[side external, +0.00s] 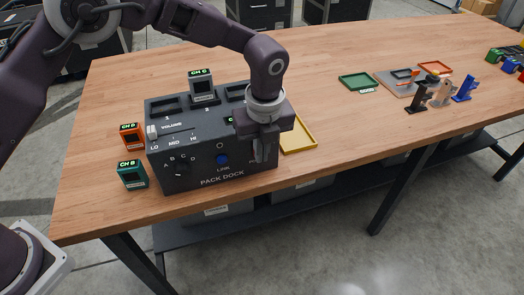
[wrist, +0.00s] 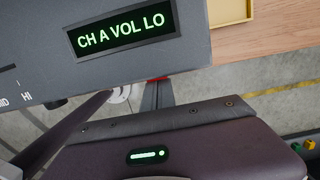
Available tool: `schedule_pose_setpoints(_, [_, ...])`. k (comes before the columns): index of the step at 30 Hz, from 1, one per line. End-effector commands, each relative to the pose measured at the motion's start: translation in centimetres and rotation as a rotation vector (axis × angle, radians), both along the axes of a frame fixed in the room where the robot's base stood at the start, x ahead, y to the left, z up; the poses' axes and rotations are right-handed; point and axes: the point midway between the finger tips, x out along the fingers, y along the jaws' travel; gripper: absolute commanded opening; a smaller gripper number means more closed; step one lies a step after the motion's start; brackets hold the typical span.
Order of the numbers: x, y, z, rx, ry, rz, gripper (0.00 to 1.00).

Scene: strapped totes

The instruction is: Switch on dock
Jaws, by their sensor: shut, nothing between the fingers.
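The dark grey pack dock (side external: 215,183) stands on the wooden table in the side view. My gripper (side external: 263,158) is shut and empty, pointing down at the front right of the dock and hiding that corner. In the wrist view my fingers (wrist: 157,94) are beside the dock's front edge. A small red part (wrist: 157,78) shows at their tips; I cannot tell whether they touch it.
A grey pack (side external: 202,88) marked CH C sits upright in the dock's middle slot. An orange pack (side external: 131,137) and a teal pack (side external: 131,174) stand left of the dock. A yellow tray (side external: 301,136) lies to its right. Trays and small stands are farther right.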

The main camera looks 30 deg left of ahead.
Motion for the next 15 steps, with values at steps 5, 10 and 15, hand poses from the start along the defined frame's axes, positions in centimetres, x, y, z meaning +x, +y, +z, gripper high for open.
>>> schedule_pose_setpoints(5, [0.0,0.0,0.4,0.000,0.000,0.000,0.00])
schedule_pose_setpoints(10, [0.0,0.0,1.3,-0.001,-0.002,0.000,0.00])
schedule_pose_setpoints(15, [0.1,0.0,1.7,0.001,-0.002,0.000,0.00])
